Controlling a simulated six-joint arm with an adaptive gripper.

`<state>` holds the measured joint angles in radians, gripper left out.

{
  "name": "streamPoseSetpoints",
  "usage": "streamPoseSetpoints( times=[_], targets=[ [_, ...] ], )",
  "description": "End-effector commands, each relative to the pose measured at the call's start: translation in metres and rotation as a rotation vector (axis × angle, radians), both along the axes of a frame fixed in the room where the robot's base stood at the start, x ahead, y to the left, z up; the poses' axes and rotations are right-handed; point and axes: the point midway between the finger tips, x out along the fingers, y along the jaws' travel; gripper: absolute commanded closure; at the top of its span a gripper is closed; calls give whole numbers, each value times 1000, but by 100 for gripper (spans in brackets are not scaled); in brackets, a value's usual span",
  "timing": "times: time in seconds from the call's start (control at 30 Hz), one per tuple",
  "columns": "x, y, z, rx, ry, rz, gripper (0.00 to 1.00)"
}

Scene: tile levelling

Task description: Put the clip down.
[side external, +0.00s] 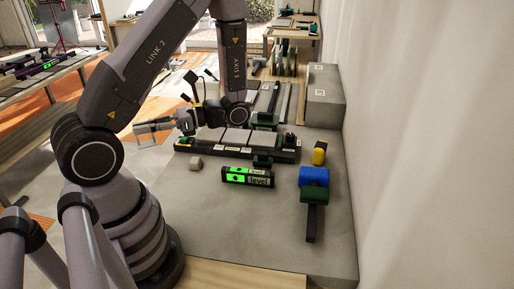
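My gripper (152,131) is at the left end of my wrist, pointing left over the left edge of the grey work surface (265,230). Its pale fingers are small, and I cannot tell whether they are open or shut, or whether they hold anything. I cannot make out a clip for certain. A small beige block (196,163) lies on the grey surface, below and right of my gripper and apart from it.
A green-lit level (247,175) stands in front of the rack. A blue-and-green tool (314,178) and a yellow piece (319,153) lie to the right. A grey block (324,98) stands by the wall (400,150). The front of the surface is clear.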

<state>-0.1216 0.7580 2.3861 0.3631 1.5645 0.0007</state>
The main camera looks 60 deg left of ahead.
Motion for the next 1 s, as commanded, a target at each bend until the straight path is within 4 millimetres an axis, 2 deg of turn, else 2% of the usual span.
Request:
streamPoseSetpoints(
  times=[0.13, 0.27, 0.4, 0.53, 0.67, 0.77, 0.87, 1.0],
  targets=[
    [-4, -49, 0, 0, 2, 423, 100],
    [13, -90, -6, 1, 3, 795, 100],
    [50, -122, -18, 2, 8, 1188, 100],
    [94, -135, -35, 4, 9, 1539, 100],
    [142, -131, -56, 6, 10, 1877, 100],
    [179, -115, -74, 5, 10, 2135, 100],
    [213, -87, -95, 7, 9, 2398, 100],
    [249, -32, -126, 5, 6, 2757, 100]
  ],
)
